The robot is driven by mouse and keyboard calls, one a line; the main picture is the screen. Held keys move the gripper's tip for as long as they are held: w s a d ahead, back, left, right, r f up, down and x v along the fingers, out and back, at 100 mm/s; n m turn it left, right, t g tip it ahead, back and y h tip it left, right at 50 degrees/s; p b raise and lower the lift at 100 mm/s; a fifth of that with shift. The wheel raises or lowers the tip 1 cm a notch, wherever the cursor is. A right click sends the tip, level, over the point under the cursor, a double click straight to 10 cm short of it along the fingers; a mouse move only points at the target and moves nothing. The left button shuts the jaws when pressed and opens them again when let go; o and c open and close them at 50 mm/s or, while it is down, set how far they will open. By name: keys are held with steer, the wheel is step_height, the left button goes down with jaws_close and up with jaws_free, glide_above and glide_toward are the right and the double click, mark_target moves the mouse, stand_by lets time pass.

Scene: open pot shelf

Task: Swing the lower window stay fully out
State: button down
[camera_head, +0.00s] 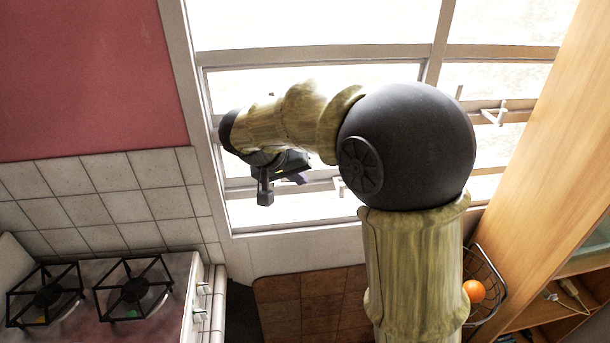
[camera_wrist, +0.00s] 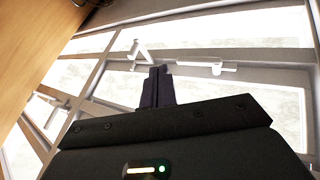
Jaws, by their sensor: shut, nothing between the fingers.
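My gripper (camera_head: 301,180) is in front of the window at the left, below my forearm. In the wrist view its dark fingers (camera_wrist: 158,72) are together with nothing between them. Their tips are near a window rail, between two pale stay pieces. One white stay (camera_wrist: 205,67) lies along the rail to the right of the tips. An angled white piece (camera_wrist: 139,53) stands out from the rail just left of them. In the head view a pale fitting (camera_head: 341,185) shows beside my arm, partly hidden. I cannot tell whether the fingers touch either piece, or which is the lower stay.
The window frame (camera_head: 212,150) has several rails. Another white fitting (camera_head: 494,114) is on the right pane. A wooden cabinet (camera_head: 540,150) stands at the right, with a wire basket (camera_head: 487,270) holding an orange (camera_head: 474,291). A stove (camera_head: 100,300) is at lower left.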

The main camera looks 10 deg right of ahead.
steer(key=w+d+f+p, duration=0.3)
steer(key=d+f+p, duration=0.1)
steer(key=d+f, duration=0.2)
steer(key=shift+d+f+p, duration=0.25)
steer(key=shift+d+p, duration=0.05)
steer(key=shift+d, duration=0.6)
steer(key=shift+d, duration=0.15)
